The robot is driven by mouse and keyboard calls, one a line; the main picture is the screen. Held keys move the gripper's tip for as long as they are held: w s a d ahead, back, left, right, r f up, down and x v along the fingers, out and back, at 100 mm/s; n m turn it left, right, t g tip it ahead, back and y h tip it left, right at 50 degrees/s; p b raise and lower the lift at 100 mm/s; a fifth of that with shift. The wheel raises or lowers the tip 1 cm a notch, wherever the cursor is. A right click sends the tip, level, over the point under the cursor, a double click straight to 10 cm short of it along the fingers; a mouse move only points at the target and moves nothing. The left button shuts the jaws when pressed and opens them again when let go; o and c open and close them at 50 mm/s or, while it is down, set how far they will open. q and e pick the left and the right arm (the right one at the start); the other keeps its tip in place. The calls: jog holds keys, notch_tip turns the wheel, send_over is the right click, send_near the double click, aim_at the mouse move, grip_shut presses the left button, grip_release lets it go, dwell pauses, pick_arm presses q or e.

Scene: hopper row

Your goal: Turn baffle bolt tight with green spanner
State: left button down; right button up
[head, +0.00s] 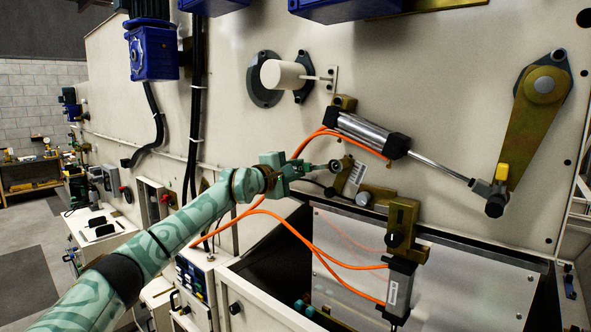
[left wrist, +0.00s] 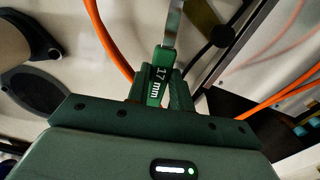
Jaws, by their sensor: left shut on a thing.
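My left gripper (head: 296,168) reaches in from the left in front of the cream machine wall. It is shut on the green spanner, whose steel shaft and ring-like end (head: 334,165) point right. In the left wrist view the spanner's green handle (left wrist: 160,86), marked "17 mm", sits between the fingers, and its steel shaft (left wrist: 173,25) runs up out of frame. A round grey bolt head (head: 363,199) shows on a brass bracket just below and right of the spanner's end; I cannot tell whether this is the baffle bolt. The spanner's end appears apart from it. My right gripper is not in view.
Orange hoses (head: 262,212) loop below and behind my left gripper. A steel cylinder (head: 365,133) and a brass lever (head: 535,115) are above and right. An open hopper (head: 490,257) lies below, with a brass bracket (head: 402,222) at its edge.

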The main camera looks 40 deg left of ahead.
pick_arm(q)
jog(key=shift+r, duration=0.2)
notch_tip(320, 180, up, 2)
jog(key=m+p, duration=0.2)
jog(key=shift+m, duration=0.4)
jog(key=s+b, duration=0.2)
jog(key=s, duration=0.1)
jog(key=s+b, duration=0.2)
jog(key=s, duration=0.1)
jog(key=shift+a, duration=0.2)
dwell(0.4)
jog(key=shift+w, duration=0.1)
